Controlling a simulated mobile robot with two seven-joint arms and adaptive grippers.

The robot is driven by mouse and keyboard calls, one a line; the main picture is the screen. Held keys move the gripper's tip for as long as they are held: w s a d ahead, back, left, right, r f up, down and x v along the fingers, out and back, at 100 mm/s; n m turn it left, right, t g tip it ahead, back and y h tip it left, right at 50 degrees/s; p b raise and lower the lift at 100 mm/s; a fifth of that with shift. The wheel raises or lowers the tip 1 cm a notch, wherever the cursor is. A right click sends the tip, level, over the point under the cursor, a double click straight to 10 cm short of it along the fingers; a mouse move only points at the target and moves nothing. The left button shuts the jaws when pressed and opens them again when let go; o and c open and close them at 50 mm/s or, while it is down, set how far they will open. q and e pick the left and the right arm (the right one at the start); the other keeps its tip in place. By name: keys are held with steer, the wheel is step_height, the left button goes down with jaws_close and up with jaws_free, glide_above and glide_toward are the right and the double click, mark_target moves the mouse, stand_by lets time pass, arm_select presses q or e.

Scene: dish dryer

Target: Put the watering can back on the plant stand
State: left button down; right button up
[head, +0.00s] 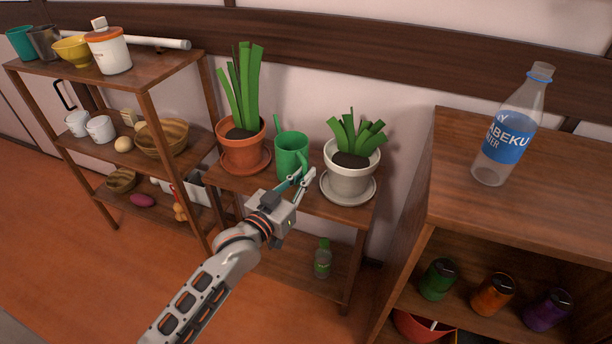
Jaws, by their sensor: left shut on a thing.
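The green watering can (291,152) is upright between the two potted plants, at the top of the low wooden plant stand (228,184). I cannot tell whether its base rests on the board. My left gripper (300,178) is shut on the near side of the can, at its handle; the fingers partly hide the can's lower part. My right gripper is not in view.
A terracotta pot (243,144) with tall leaves stands close left of the can, a white pot (349,172) close right. A small bottle (322,258) stands on the lower shelf. A crowded shelf (140,80) is left; a cabinet (560,180) with a water bottle (507,135) is right.

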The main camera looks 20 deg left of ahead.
arm_select(q)
steer(key=c, duration=2.3)
jaws_free()
steer(key=shift+o, duration=0.6)
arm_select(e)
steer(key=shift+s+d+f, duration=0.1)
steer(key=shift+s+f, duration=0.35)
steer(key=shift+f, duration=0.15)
arm_select(q)
steer(key=shift+r, duration=0.2)
steer(key=shift+s, duration=0.4)
steer(key=p+v, duration=0.1)
steer(key=v, duration=0.3)
steer(key=shift+s+a+r, duration=0.1)
steer(key=shift+r, duration=0.05)
steer(key=p+v, duration=0.1)
steer(key=v, duration=0.6)
steer(key=shift+f+p, duration=0.25)
steer(key=shift+p, duration=0.05)
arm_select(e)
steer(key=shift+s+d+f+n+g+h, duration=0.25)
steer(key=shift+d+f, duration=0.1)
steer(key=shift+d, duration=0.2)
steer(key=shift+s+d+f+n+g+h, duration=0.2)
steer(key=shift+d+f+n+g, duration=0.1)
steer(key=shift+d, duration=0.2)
